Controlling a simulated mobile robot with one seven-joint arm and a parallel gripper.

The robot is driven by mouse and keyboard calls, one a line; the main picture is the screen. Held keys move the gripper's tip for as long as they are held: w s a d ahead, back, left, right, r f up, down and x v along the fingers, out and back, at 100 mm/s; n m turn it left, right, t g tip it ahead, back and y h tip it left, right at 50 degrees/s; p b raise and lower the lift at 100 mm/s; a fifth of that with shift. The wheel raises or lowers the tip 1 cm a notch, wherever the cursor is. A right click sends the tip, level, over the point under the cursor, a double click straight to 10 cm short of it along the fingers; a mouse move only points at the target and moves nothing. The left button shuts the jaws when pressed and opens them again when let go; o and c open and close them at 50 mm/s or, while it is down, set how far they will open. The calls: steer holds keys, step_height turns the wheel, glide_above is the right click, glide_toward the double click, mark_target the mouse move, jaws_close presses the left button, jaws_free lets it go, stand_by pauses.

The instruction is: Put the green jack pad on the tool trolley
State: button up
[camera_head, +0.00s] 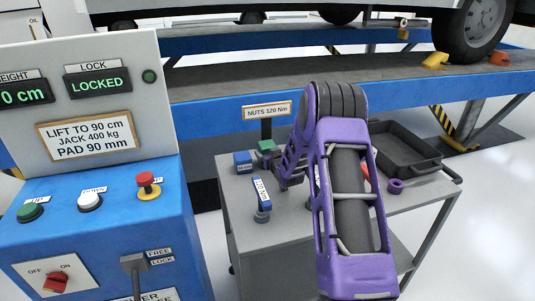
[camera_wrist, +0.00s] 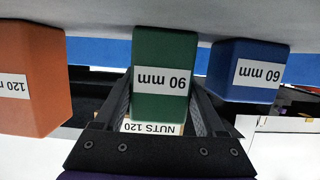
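The green jack pad (camera_wrist: 165,50), labelled 90 mm, appears upside down in the wrist view. Its base appears to rest on the grey top of the tool trolley (camera_head: 325,225), near the trolley's far edge. It also shows in the head view (camera_head: 266,146), just beyond my gripper (camera_head: 280,165). In the wrist view my gripper's two dark fingers (camera_wrist: 163,95) lie one on each side of the pad, close to its sides. I cannot tell whether they press on it.
A blue 60 mm pad (camera_wrist: 247,70) and an orange 120 mm pad (camera_wrist: 30,80) flank the green one closely. A blue-and-grey tool (camera_head: 261,200), a purple ring (camera_head: 395,186) and a black tray (camera_head: 405,155) are on the trolley. The control console (camera_head: 100,240) stands left.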

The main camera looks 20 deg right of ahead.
steer(key=o, duration=0.4)
steer(key=shift+s+r, duration=0.15)
steer(key=v, duration=1.1)
steer(key=shift+s+r+p, duration=0.1)
steer(key=shift+s+p, duration=0.25)
steer(key=shift+p, duration=0.05)
